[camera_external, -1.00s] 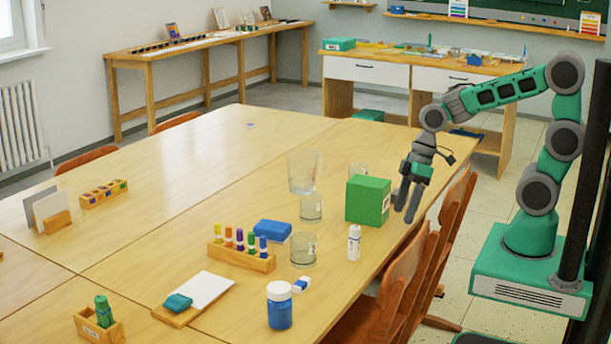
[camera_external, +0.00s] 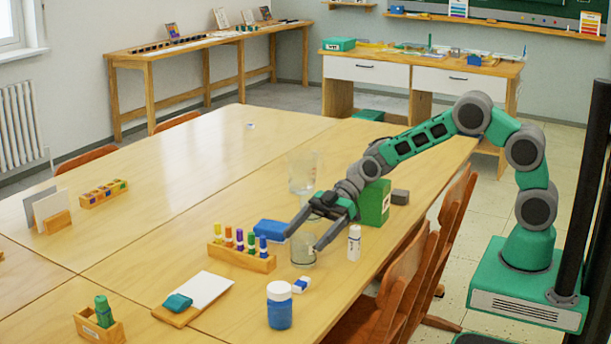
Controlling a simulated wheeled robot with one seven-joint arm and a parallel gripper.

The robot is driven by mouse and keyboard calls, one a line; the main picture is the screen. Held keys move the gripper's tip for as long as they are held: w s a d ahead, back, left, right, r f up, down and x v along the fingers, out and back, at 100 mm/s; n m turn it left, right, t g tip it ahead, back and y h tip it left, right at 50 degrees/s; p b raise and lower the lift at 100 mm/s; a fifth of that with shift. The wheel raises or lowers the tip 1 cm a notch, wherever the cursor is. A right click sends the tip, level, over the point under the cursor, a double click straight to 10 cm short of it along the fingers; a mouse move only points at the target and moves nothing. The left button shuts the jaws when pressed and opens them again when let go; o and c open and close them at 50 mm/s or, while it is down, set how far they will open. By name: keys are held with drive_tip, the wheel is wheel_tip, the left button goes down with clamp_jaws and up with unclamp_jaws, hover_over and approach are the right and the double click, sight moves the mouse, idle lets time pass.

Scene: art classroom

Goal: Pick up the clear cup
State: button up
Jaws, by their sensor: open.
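A short clear cup (camera_external: 303,257) stands upright on the table, right of the marker holder. My gripper (camera_external: 303,242) is open, with its fingers slanting down to the left and one fingertip on each side of this cup's upper part. I cannot tell whether they touch it. Other small clear cups are hidden behind my arm and gripper.
Close around the cup are a blue box (camera_external: 271,231), a wooden marker holder (camera_external: 240,257), a white glue bottle (camera_external: 354,243), an eraser (camera_external: 301,285) and a blue-filled jar (camera_external: 280,307). A green box (camera_external: 375,205) stands behind my gripper.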

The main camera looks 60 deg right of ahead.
drive_tip(key=shift+x, duration=0.95)
drive_tip(key=c, duration=1.4)
drive_tip(key=shift+r, duration=0.15)
drive_tip(key=shift+c, duration=0.2)
